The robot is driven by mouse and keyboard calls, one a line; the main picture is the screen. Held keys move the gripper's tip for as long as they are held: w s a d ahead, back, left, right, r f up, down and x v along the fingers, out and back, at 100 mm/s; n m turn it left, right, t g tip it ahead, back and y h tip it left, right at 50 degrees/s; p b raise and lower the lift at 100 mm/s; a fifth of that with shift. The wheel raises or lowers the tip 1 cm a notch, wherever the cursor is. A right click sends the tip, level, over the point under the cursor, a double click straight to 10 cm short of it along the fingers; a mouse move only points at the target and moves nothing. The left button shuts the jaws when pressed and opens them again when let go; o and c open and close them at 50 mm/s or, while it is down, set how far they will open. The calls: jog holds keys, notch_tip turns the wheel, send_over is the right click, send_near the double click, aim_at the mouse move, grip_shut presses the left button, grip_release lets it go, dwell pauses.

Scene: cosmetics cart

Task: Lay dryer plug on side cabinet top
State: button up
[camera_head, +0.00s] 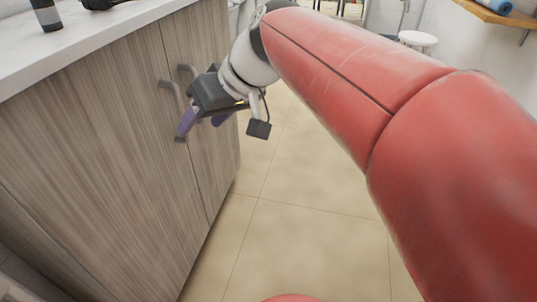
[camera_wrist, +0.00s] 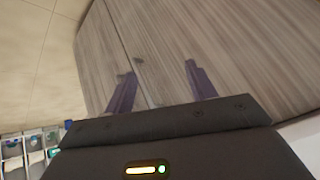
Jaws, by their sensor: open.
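My gripper (camera_head: 203,122) is open and empty, with its two purple fingers spread in front of the cabinet doors, near the handles and below the top. The fingers also show in the wrist view (camera_wrist: 161,82), with only cabinet front between them. A wood-grain cabinet (camera_head: 95,150) with a white top (camera_head: 65,48) fills the left of the head view. I cannot tell whether it is the side cabinet. A black object (camera_head: 98,4), cut off by the upper edge, lies on its top; I cannot tell if it is the dryer. I cannot make out the dryer plug in either view.
A dark bottle (camera_head: 46,14) stands on the white top. Door handles (camera_head: 173,98) stick out close to my fingers. The tiled floor (camera_head: 300,225) right of the cabinet is clear. A white stool (camera_head: 418,39) is farther back. A rack of small items (camera_wrist: 28,150) shows at lower left.

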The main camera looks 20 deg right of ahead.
jog(key=s+d+f+m+h, duration=0.2)
jog(key=s+d+f+h, duration=0.1)
jog(key=s+f, duration=0.3)
jog(key=s+d+f+m+h, duration=0.1)
jog(key=s+d+f+h, duration=0.1)
jog(key=s+f, duration=0.5)
jog(key=shift+d+f+m+h, duration=0.2)
jog(key=shift+d+m+h, duration=0.2)
jog(key=shift+d, duration=0.4)
